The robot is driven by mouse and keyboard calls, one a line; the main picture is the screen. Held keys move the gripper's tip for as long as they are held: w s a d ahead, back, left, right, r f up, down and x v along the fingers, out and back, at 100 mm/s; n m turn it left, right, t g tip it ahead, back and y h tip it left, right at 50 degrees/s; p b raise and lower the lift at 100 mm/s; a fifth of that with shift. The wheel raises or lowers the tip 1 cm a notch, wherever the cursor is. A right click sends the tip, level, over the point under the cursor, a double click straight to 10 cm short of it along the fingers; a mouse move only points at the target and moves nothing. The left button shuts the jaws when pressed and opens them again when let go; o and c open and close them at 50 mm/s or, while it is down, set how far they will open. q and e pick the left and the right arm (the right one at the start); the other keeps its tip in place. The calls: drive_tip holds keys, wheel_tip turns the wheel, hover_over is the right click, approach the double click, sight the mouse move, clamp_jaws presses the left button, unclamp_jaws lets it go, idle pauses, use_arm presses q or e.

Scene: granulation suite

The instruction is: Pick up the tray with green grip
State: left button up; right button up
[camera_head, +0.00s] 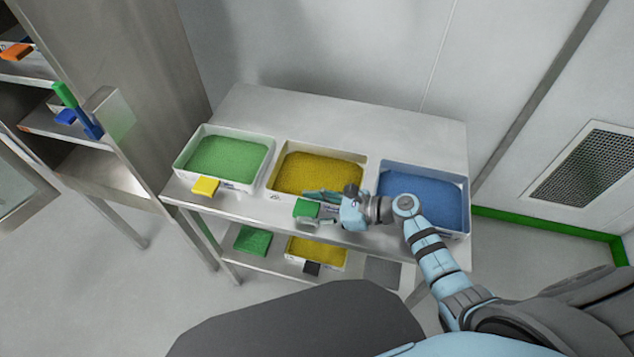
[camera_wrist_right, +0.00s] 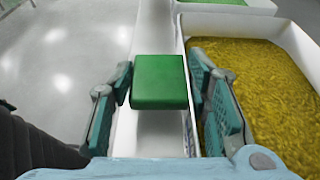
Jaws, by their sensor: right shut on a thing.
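The tray (camera_head: 276,195) with the green grip is the middle one of three white trays on the steel table, filled with yellow granules. Its green grip (camera_head: 306,210) sticks out at the front. In the right wrist view the green grip (camera_wrist_right: 159,82) lies between the fingers, with the yellow granules to the right. My right gripper (camera_head: 322,200) is shut on the green grip and covers part of the tray's front wall. The tray appears to rest on the table. My left gripper is not in view.
A tray of green granules (camera_head: 178,170) with a yellow grip (camera_head: 206,186) stands left, and a tray of blue granules (camera_head: 464,205) stands right, both close by. More trays sit on the lower shelf. A steel cabinet (camera_head: 150,60) stands at left. The table's back strip is clear.

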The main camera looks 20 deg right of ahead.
drive_tip(key=c, duration=0.3)
drive_tip(key=shift+r, duration=0.1)
wheel_tip(320, 180, up, 20)
drive_tip(key=p, duration=0.3)
